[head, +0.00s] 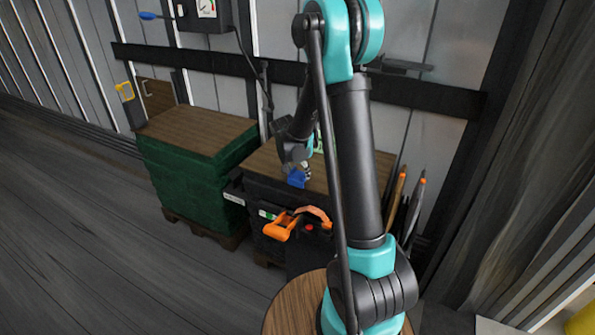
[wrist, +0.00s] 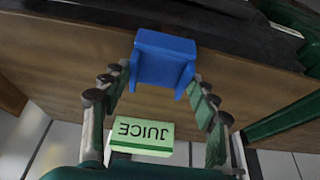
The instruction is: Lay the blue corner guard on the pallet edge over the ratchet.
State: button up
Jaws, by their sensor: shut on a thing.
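The blue corner guard (head: 297,177) is at the front edge of the wooden top on the right, black-sided pallet load (head: 375,170). In the wrist view the guard (wrist: 163,58) is an L-shaped blue piece between my fingertips. My gripper (head: 301,164) is shut on it; the fingers (wrist: 160,78) also show in the wrist view. The guard is close to the edge, but I cannot tell whether it touches the wood. The orange ratchet (head: 281,227) is on the front face, below and slightly left of the guard. My arm hides part of the load.
A green-wrapped pallet load (head: 190,175) stands to the left. A green juice box (wrist: 142,136) lies behind the guard in the wrist view. Orange-tipped poles (head: 398,195) stand at right. A control box (head: 203,14) is on the wall. The floor at left is clear.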

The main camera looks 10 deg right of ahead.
jog(key=shift+f, duration=0.3)
jog(key=o, duration=1.2)
jog(key=shift+c, duration=0.2)
jog(key=shift+r, duration=0.15)
jog(key=shift+r, duration=0.3)
jog(key=v, duration=1.2)
jog(key=s+d+f+n+y, duration=0.1)
jog(key=s+d+f+n, duration=0.1)
jog(key=s, duration=0.7)
jog(key=s+d+f+n, duration=0.2)
jog(key=s, duration=0.7)
jog(key=s+d+f+n+y, duration=0.1)
jog(key=s+d+f+n, duration=0.1)
jog(key=s, duration=0.6)
jog(key=shift+s+d+n+t+y, duration=0.3)
jog(key=shift+s+d+n, duration=0.1)
jog(key=shift+n, duration=0.2)
jog(key=shift+f, duration=0.1)
